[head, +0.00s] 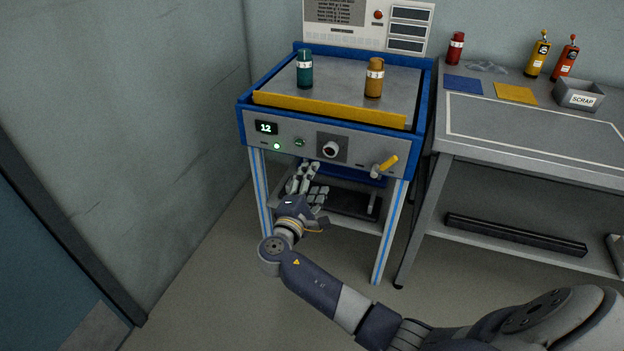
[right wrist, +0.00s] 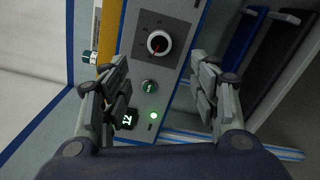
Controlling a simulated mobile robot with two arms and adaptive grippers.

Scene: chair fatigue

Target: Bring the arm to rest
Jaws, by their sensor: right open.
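My right gripper (head: 308,184) is open and empty in front of the blue-framed test stand, just below its front panel (head: 362,151). In the right wrist view its two fingers (right wrist: 160,92) are spread apart, with the panel showing between them. The panel carries a display reading 12 (head: 266,128), a lit green light (head: 277,146), a green button (head: 299,142), a round knob (head: 331,149) and a yellow-handled lever (head: 385,166). The knob (right wrist: 158,42) and lit light (right wrist: 153,115) also show in the right wrist view. My left gripper is not in view.
A teal canister (head: 305,70) and an orange canister (head: 374,78) stand on the stand's top, behind a yellow bar (head: 330,109). A grey workbench (head: 540,135) with bottles and a scrap bin (head: 578,96) is at right. Floor at left (head: 205,270) is clear.

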